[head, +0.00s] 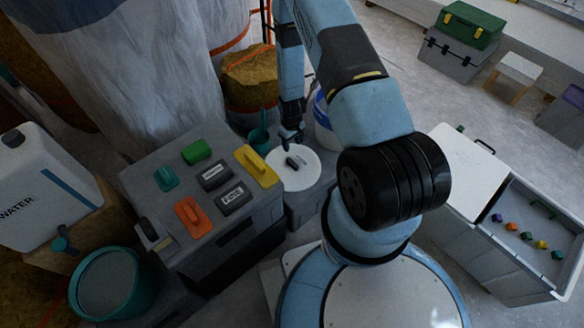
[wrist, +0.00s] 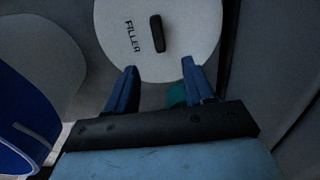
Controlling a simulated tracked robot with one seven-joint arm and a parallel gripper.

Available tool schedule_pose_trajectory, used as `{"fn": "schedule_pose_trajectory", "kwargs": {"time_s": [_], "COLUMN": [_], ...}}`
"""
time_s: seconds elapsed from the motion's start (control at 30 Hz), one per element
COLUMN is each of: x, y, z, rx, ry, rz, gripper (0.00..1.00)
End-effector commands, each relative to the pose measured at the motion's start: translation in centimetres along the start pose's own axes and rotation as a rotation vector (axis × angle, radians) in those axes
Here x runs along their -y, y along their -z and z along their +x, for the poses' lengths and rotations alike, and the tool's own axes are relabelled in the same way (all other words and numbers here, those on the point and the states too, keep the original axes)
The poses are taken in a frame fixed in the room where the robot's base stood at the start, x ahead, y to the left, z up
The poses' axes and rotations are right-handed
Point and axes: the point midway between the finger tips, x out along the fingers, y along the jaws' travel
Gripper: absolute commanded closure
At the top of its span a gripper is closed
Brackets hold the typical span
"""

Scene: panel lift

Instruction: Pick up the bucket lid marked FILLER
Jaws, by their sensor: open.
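The bucket lid (wrist: 187,38) is a round white disc with a dark bar handle (wrist: 157,33) on top and the word FILLER beside the handle in the wrist view. In the head view the lid (head: 305,172) lies flat beside the dark workbox, on top of a grey box. My gripper (wrist: 156,75) is open, with its two blue fingers pointing at the lid. The handle shows between and beyond the fingertips, and nothing is between the jaws. In the head view my gripper (head: 291,140) is at the lid's far edge. I cannot tell its exact height above the lid.
A dark workbox (head: 230,228) holds orange, yellow and green tools left of the lid. A teal cup (head: 259,138) stands just behind it. A blue and white bucket (wrist: 22,120) is close to my gripper.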

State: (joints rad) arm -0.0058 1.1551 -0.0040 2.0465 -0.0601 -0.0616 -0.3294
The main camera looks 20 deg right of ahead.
Motion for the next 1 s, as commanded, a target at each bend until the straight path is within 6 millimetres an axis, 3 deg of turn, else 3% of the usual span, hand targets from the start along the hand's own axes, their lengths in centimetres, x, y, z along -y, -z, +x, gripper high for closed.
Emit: {"fn": "schedule_pose_trajectory", "kwargs": {"time_s": [0.5, 0.87, 1.0], "x": [0.0, -0.1, -0.3], "y": [-0.1, -0.1, -0.1], "z": [7.0, 9.2, 11.0], "rx": [0.002, 0.002, 0.003], "ry": [0.001, 0.001, 0.001], "rz": [0.001, 0.001, 0.001], "gripper": [0.47, 0.47, 0.47]}}
